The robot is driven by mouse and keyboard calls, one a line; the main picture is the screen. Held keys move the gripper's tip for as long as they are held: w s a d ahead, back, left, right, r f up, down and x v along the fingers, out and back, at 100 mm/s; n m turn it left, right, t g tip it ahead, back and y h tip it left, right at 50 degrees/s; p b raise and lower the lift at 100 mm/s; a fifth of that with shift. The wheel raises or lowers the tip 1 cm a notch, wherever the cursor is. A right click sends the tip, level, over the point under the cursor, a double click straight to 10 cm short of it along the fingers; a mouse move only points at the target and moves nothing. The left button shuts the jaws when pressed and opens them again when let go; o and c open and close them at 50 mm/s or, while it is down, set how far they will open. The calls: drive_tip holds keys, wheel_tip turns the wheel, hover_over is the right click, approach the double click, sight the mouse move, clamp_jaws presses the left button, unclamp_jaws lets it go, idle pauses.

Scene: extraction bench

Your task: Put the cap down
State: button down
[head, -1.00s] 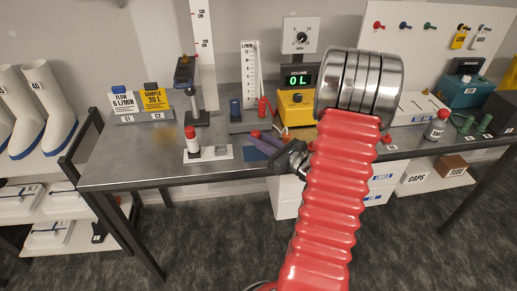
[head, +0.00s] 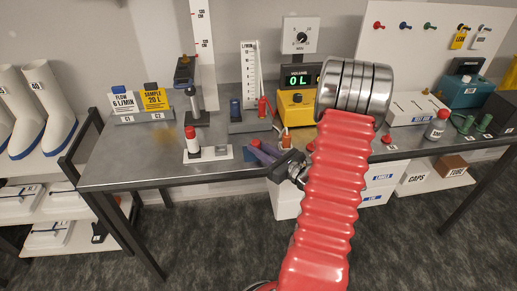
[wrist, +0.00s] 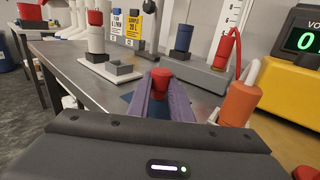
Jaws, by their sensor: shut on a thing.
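My gripper (wrist: 161,88) has its two purple fingers shut on a small red cap (wrist: 162,78) in the wrist view. The cap sits between the fingertips, above or close to a dark blue patch (wrist: 127,97) on the bench; I cannot tell whether it touches.
A white holder with a red-topped white tube (head: 191,140) stands left of my gripper. An orange cylinder with a hose (wrist: 240,103) stands close on the right. Behind are a flow meter (head: 249,80) and a yellow volume unit (head: 297,108). The bench's left part (head: 125,160) is clear.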

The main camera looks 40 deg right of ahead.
drive_tip(key=shift+f, duration=0.3)
drive_tip(key=c, duration=1.6)
unclamp_jaws()
drive_tip(key=shift+r, duration=0.1)
drive_tip(key=shift+r, duration=0.15)
drive_tip(key=shift+s, duration=0.3)
drive_tip(key=s, duration=1.1)
drive_tip(key=shift+s+d, duration=0.2)
drive_tip(key=shift+d, duration=0.15)
